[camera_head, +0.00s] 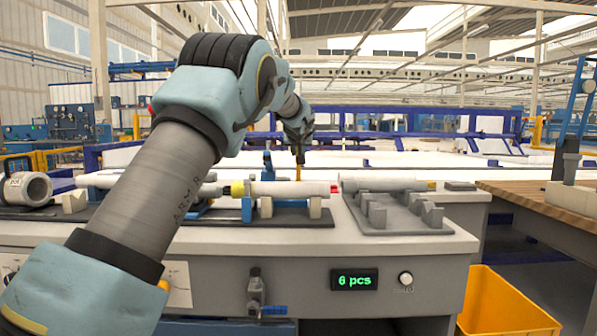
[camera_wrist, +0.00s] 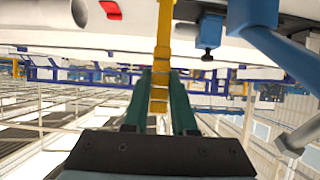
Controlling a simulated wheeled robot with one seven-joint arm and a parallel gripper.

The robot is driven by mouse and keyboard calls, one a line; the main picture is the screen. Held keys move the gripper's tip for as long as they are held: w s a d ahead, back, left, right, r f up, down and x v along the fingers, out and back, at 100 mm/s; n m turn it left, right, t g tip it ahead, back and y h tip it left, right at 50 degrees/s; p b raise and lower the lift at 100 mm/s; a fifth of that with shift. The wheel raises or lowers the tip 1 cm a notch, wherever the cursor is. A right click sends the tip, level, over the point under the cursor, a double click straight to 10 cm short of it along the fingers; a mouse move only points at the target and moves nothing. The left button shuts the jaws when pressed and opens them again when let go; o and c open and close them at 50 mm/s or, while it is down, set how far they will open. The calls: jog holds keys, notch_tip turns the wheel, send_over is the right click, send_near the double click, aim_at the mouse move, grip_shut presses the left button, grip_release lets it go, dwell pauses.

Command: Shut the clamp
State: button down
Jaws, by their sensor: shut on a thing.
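The clamp has blue metal parts (camera_head: 247,205) around the white pipe (camera_head: 290,189) on the bench, and a blue upright (camera_head: 267,165) rises behind the pipe. In the wrist view its blue parts (camera_wrist: 250,18) are at upper right. A yellow handle (camera_wrist: 164,45) runs from the clamp area into my gripper; a small yellow piece of it shows in the head view (camera_head: 299,173). My gripper (camera_wrist: 159,90) has its green fingers shut on the yellow handle, just behind the pipe. Arm and pipe partly hide the clamp, so I cannot tell how far it is closed.
A grey rack (camera_head: 385,215) with cradles stands right of the pipe. A counter (camera_head: 354,280) reads "6 pcs" on the bench front. A yellow bin (camera_head: 505,305) and a wooden table (camera_head: 560,195) are at right. A short pipe piece (camera_head: 28,188) lies far left.

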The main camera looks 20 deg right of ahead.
jog(key=s+f+t+b, duration=0.1)
jog(key=b, duration=0.9)
jog(key=s+a+t+h+b, duration=0.1)
jog(key=s+t+b, duration=0.1)
jog(key=b, duration=0.8)
jog(key=s+a+f+t+h+b, duration=0.1)
jog(key=t+b, duration=0.1)
jog(key=b, duration=0.8)
jog(key=shift+s+a+f, duration=0.1)
jog(key=shift+s+f, duration=0.2)
jog(key=shift+s, duration=0.1)
jog(key=shift+s+a+r+b, duration=0.1)
jog(key=shift+s+b, duration=0.05)
jog(key=shift+b, duration=0.8)
jog(key=c, duration=0.7)
grip_release()
jog(key=shift+f+b+v, duration=0.15)
jog(key=shift+b+v, duration=1.25)
jog(key=shift+v, duration=1.3)
jog(key=shift+f+b+v, duration=0.15)
jog(key=shift+b+v, duration=1.25)
jog(key=shift+v, duration=1.3)
